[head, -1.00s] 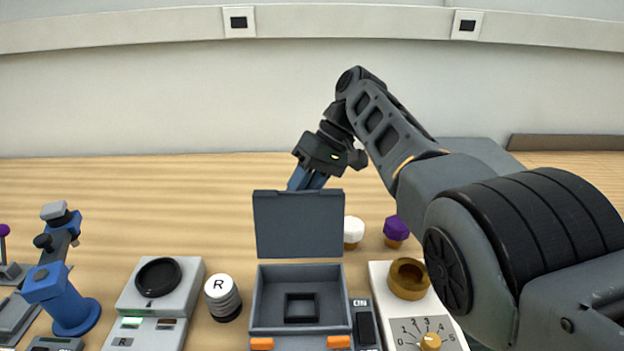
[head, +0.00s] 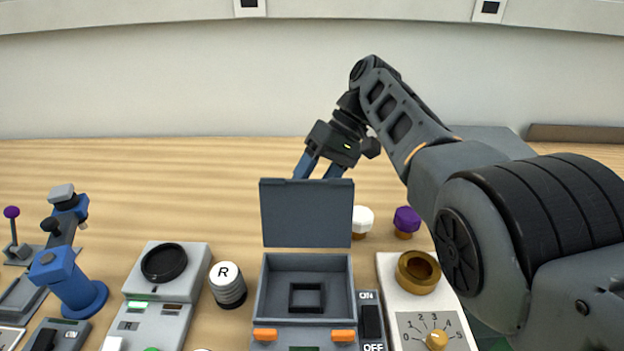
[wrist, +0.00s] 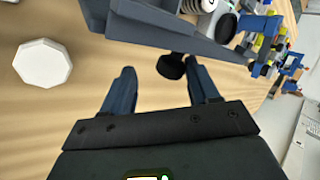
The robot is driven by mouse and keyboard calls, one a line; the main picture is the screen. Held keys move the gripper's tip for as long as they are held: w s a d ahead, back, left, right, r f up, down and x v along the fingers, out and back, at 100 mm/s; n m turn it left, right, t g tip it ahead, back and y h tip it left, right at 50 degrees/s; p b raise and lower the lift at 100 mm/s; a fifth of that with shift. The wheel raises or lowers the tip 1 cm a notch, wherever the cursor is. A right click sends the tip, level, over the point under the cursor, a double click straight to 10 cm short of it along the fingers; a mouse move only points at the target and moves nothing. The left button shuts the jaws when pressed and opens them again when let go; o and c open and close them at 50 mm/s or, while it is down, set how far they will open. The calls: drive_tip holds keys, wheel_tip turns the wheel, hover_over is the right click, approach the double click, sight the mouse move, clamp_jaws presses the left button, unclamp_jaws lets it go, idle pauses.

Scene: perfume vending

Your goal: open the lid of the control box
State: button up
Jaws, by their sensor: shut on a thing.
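The control box (head: 345,290) stands at the front centre. Its grey lid (head: 306,213) is raised roughly upright, showing the open inside with a small dark square socket. My gripper (head: 318,172) is behind the lid's top edge. Its two blue fingers are spread apart, with no thing visibly clamped between them. The lid hides the fingertips in the head view. In the wrist view, the fingers (wrist: 160,82) point toward the back of the dark lid (wrist: 150,22), and I cannot tell whether they touch it.
A black round knob (wrist: 172,66) lies beyond the fingers. White (head: 362,220) and purple (head: 406,219) knobs stand right of the lid. A dial unit (head: 434,325) is right of the box; an R-marked cylinder (head: 227,283) is left.

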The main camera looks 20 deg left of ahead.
drive_tip(key=shift+a+r, duration=0.1)
idle(0.6)
drive_tip(key=b+v, duration=0.7)
drive_tip(key=b, duration=0.1)
drive_tip(key=shift+w+d+r, duration=0.15)
drive_tip(key=shift+d+r, duration=0.05)
drive_tip(key=shift+d, duration=0.05)
idle(0.4)
